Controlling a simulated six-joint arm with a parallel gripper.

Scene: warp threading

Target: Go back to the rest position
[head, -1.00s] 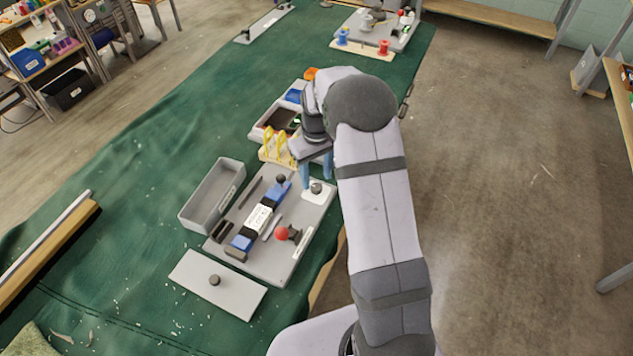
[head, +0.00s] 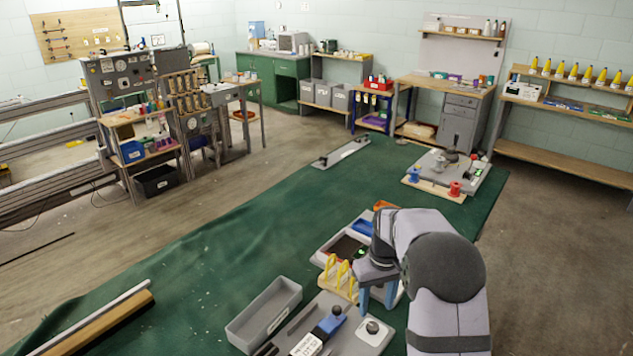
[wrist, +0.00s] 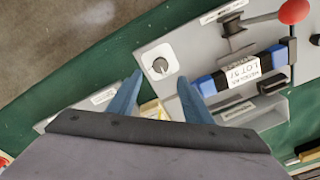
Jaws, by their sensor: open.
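My gripper (head: 377,295) hangs over the far right part of the grey fixture plate (head: 345,334), its two blue fingers apart with nothing between them. In the wrist view the open fingers (wrist: 158,95) point toward a white square with a dark round knob (wrist: 161,66). A blue and black piece with a white label (wrist: 240,76) lies in the fixture. A red ball-ended lever (wrist: 292,12) shows at the wrist view's upper right.
A grey open bin (head: 264,314) stands left of the fixture. A wooden rack with yellow loops (head: 338,276) and a tray with a blue part (head: 361,228) are close to my gripper. Farther back are red and blue spools (head: 455,189).

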